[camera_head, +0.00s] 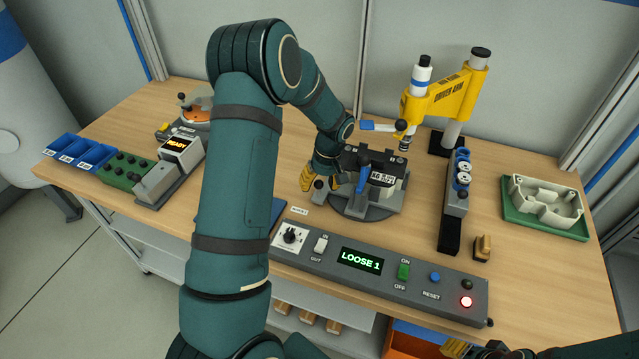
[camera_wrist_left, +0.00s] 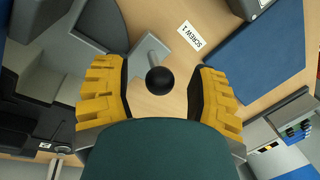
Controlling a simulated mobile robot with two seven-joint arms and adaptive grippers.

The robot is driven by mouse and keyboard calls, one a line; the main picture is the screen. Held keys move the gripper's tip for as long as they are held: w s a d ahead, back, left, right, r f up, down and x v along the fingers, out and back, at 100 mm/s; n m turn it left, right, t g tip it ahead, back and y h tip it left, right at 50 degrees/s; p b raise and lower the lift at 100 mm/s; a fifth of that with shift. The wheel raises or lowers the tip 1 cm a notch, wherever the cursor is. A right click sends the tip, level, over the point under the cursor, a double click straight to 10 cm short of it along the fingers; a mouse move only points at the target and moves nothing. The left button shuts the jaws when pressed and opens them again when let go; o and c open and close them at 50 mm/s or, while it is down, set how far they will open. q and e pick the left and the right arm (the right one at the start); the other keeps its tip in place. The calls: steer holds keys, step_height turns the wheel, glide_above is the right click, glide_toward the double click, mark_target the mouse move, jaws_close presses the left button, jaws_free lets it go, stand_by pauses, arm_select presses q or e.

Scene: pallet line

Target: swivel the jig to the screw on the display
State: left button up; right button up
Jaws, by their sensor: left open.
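The jig (camera_head: 365,208) is a round dark turntable carrying a black part with a white label and a blue clamp lever (camera_head: 362,180). A handle with a black ball knob (camera_wrist_left: 160,80) on a grey rod sticks out from it. My left gripper (camera_head: 308,182) has yellow fingers and is at the jig's left edge. In the left wrist view it is open (camera_wrist_left: 160,95), with the knob between the fingers and gaps on both sides. The display (camera_head: 361,259) reads "LOOSE 1". A "SCREW 1" label (camera_wrist_left: 192,37) lies beside the handle. My right gripper (camera_head: 462,349) is partly cut off at the bottom edge.
The yellow driver arm (camera_head: 440,97) stands behind the jig. A green tray (camera_head: 545,225) is at right. Blue bins (camera_head: 80,152) and a "READY" unit (camera_head: 180,146) are at left.

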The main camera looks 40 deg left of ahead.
arm_select(q)
step_height(320, 180, up, 12)
steer(key=w+d, duration=0.1)
steer(key=shift+w+d, duration=0.25)
steer(key=shift+w, duration=0.15)
steer(key=shift+s+f, duration=0.1)
steer(key=shift+f, duration=0.1)
stand_by(0.4)
